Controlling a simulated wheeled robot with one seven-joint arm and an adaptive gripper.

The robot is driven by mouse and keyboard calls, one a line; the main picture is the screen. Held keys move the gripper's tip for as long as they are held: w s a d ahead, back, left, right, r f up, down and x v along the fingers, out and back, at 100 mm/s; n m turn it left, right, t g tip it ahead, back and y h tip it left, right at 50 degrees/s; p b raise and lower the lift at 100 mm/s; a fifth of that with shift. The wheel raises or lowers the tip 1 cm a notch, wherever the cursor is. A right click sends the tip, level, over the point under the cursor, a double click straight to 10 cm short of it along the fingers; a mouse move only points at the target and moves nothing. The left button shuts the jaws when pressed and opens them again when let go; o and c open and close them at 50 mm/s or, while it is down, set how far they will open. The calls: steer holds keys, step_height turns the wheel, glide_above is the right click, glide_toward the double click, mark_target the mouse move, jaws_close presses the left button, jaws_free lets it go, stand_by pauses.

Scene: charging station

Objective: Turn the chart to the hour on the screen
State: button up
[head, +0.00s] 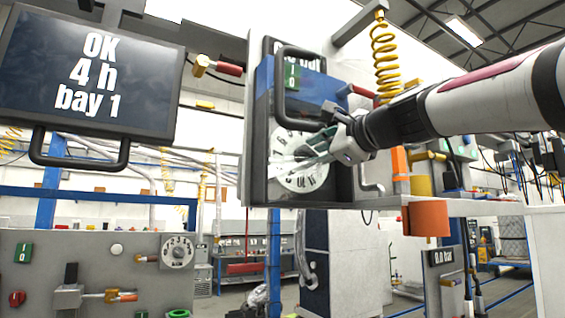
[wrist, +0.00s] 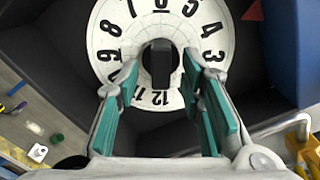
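The screen (head: 88,75) at the upper left of the head view reads "OK 4 h bay 1". The chart, a round white numbered disc (head: 280,144), is on the upright panel in the middle, partly hidden by my gripper (head: 305,160). In the wrist view the chart (wrist: 112,45) fills the top, with 4 at the upper right and 12 near the bottom. A dark knob (wrist: 160,66) is at its centre. My gripper (wrist: 165,88) is open, with one teal-padded finger on each side of the knob. I see gaps between the knob and both fingers.
A black handle (head: 277,85) juts out above the chart. A yellow coiled hose (head: 384,60) hangs near my arm. A lower-left panel holds a smaller numbered dial (head: 177,251). An orange cylinder (head: 428,219) hangs at the right.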

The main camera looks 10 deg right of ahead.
steer(key=v, duration=1.2)
steer(key=shift+f, duration=0.1)
steer(key=s+a+f+n+g, duration=0.1)
steer(key=a+f+n+g, duration=0.15)
steer(key=f, duration=0.45)
steer(key=s+a+f+n+g, duration=0.15)
steer(key=f+n, duration=0.25)
steer(key=f, duration=0.4)
steer(key=s+f+n+g+h, duration=0.2)
steer(key=s+f+n, duration=0.2)
steer(key=f, duration=0.5)
steer(key=s+f+n+g+h, duration=0.1)
steer(key=s+f+n+g, duration=0.2)
steer(key=f, duration=0.7)
steer(key=s+f+n+g+h, duration=0.2)
steer(key=s+f+n, duration=0.5)
steer(key=f, duration=0.3)
steer(key=shift+s+f+g+h, duration=0.15)
steer(key=shift+s+g+h, duration=0.15)
